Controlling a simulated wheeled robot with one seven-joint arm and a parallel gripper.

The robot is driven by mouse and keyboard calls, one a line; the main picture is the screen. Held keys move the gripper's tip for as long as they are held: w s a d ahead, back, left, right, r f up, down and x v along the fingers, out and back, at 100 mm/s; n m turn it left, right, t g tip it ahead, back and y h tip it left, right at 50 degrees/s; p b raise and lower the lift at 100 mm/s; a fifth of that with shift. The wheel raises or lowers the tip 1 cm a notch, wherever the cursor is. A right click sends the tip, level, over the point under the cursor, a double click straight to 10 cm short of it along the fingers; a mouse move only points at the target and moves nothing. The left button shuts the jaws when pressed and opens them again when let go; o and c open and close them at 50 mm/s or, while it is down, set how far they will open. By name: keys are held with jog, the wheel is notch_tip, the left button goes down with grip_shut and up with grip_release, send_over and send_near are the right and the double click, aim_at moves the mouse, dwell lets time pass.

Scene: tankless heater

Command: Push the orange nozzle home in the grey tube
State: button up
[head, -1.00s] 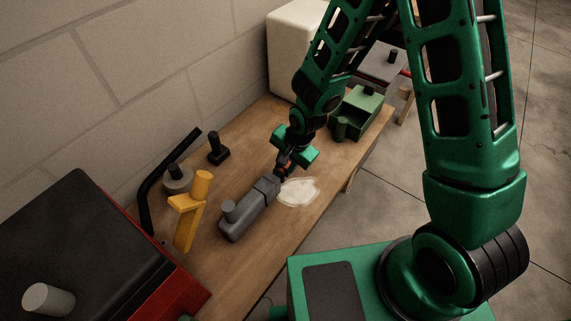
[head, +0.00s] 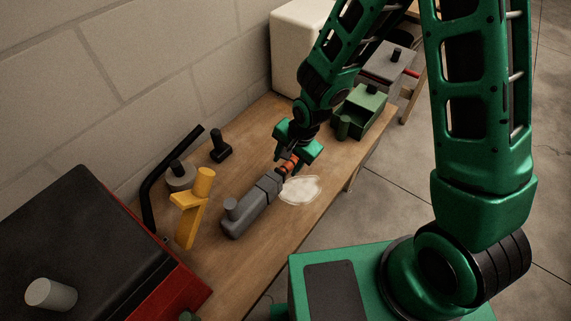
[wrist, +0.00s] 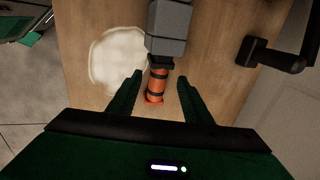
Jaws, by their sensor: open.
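The grey tube (head: 250,207) is a blocky grey body lying on the wooden workbench; its end also shows at the top of the wrist view (wrist: 168,30). The orange nozzle (wrist: 156,84), banded with black, sits at the tube's near end in the wrist view, in line with it. Much of its orange length shows outside the tube; how deep it sits is hidden. It shows small in the head view (head: 288,163). My gripper (wrist: 159,82) is open, with one finger on each side of the nozzle and visible gaps between. The head view shows it above the tube's far end.
A whitish flat patch (head: 300,190) lies beside the tube. A yellow tool (head: 190,208), a black L-shaped item (head: 220,147) and a bent black pipe (head: 160,170) stand nearby. A green box (head: 362,113) is behind my gripper. A red case (head: 180,290) is at lower left.

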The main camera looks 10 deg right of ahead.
jog(key=v, duration=0.8)
jog(key=shift+r, duration=0.1)
dwell(0.3)
jog(key=s+d+r+h, duration=0.1)
jog(key=d+r, duration=0.2)
jog(key=d, duration=0.4)
jog(key=s+d+r+n+h, duration=0.1)
jog(key=d+r, duration=0.3)
jog(key=d, duration=0.3)
jog(key=s+d+r+h, duration=0.1)
jog(key=s+d+r, duration=0.15)
jog(key=d, duration=0.45)
jog(key=s+d+r, duration=0.3)
jog(key=s, duration=0.2)
jog(key=s+d+r+n+g, duration=0.1)
jog(key=s+d+r, duration=0.1)
jog(key=s+d, duration=0.2)
jog(key=s+d+r+g+y, duration=0.1)
jog(key=s+d+r, duration=0.2)
jog(key=s, duration=0.5)
jog(key=shift+d+r, duration=0.3)
jog(key=shift+d, duration=0.15)
jog(key=shift+w, duration=0.1)
